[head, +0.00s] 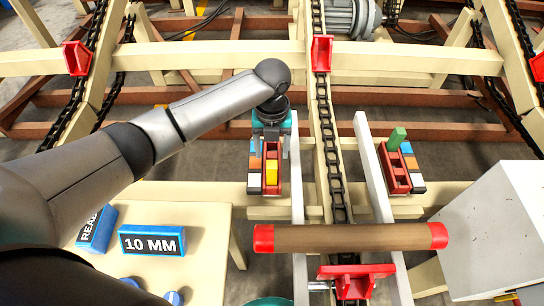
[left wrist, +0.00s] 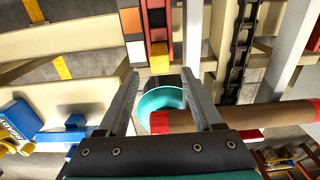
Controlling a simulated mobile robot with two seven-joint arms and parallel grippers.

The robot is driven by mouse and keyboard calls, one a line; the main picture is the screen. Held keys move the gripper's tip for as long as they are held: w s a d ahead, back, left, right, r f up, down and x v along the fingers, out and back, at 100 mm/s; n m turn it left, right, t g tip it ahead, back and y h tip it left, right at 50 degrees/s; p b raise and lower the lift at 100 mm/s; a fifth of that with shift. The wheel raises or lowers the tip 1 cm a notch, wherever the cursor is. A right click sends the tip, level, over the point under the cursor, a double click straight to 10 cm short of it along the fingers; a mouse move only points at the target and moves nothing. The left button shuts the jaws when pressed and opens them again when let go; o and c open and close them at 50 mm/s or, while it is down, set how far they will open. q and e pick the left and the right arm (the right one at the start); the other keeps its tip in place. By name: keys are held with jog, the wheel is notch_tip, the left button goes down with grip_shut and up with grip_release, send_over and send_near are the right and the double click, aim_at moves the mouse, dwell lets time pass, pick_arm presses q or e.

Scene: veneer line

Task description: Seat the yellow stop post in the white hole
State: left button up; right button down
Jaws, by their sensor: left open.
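The yellow stop post (head: 271,170) is at the red block (head: 272,187) of the left fixture. It also shows in the left wrist view (left wrist: 159,57), near the block's end and beside the white marker (left wrist: 136,50). I cannot tell how deep it sits, and the white hole itself is not clearly visible. My left gripper (head: 271,148) is above this fixture, with its fingers apart and nothing between them. In the left wrist view, the open fingers (left wrist: 168,82) point toward the fixture, with the post ahead of them. My right gripper is not in view.
A second red block (head: 393,172) with a green post (head: 397,138) stands at right. Pale rails and a dark chain (head: 326,140) run between the fixtures. A brown, red-ended roller (head: 350,237) lies across the rails. A cream table (head: 190,267) holds a blue 10 MM block (head: 152,241).

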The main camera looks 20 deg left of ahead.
pick_arm(q)
jog(key=shift+r, duration=1.45)
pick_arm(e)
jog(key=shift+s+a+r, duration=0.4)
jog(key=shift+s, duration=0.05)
pick_arm(q)
jog(key=shift+p, duration=0.35)
